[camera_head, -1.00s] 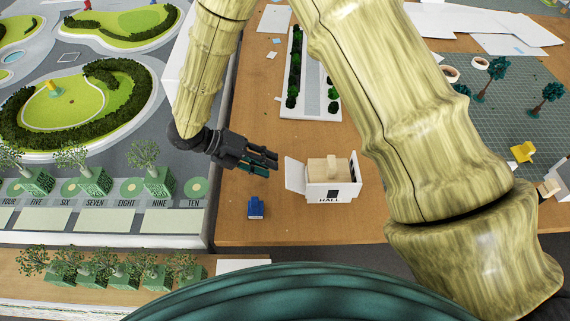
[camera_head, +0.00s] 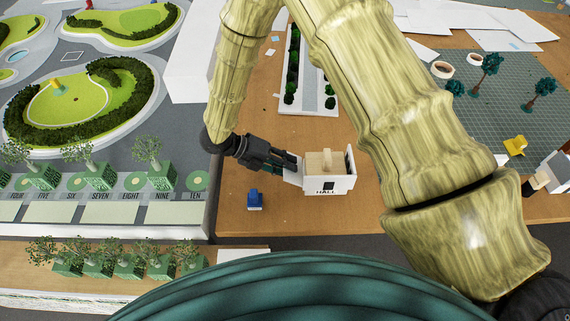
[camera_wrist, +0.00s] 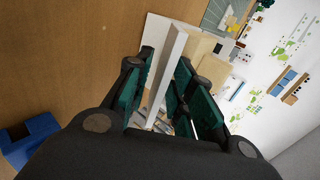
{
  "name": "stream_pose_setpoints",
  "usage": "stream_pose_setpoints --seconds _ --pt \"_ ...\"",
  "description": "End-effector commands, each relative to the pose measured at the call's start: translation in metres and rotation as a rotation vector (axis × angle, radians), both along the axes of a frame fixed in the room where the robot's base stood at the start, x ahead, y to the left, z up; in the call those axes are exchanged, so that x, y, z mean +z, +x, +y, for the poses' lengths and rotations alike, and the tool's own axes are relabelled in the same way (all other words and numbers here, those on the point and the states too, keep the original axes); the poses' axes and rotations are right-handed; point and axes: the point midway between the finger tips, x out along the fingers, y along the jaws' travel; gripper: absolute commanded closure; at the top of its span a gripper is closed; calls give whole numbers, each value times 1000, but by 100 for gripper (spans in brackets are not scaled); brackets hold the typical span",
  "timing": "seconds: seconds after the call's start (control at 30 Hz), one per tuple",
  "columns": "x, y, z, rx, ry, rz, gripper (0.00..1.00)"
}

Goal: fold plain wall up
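The small white model building marked HALL (camera_head: 325,186) stands on the wooden table, with a beige block (camera_head: 320,162) inside it. Its plain left wall (camera_head: 294,172) sticks out to the left, tilted outward. My gripper (camera_head: 290,163) is at this wall. In the wrist view the wall (camera_wrist: 168,70) shows edge-on as a pale strip between the two green-padded fingers of my gripper (camera_wrist: 166,88). The fingers stand apart, one on each side, and a gap shows beside the wall. Whether a pad touches it is hard to tell.
A blue block (camera_head: 254,199) sits on the table left of the building, near my gripper; it also shows in the wrist view (camera_wrist: 30,140). A white strip with hedges (camera_head: 308,100) lies behind. The golf-course model (camera_head: 110,215) borders the left. A yellow chair-like piece (camera_head: 515,146) is at right.

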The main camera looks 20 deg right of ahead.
Motion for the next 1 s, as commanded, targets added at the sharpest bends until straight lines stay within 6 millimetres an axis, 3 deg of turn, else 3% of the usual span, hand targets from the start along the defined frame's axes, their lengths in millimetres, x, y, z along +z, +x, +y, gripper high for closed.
stream_pose_setpoints --seconds 0.1,1.0 --pt "1 0 0 0 0 0 100" --pt "3 0 -1 1 32 -10 100"
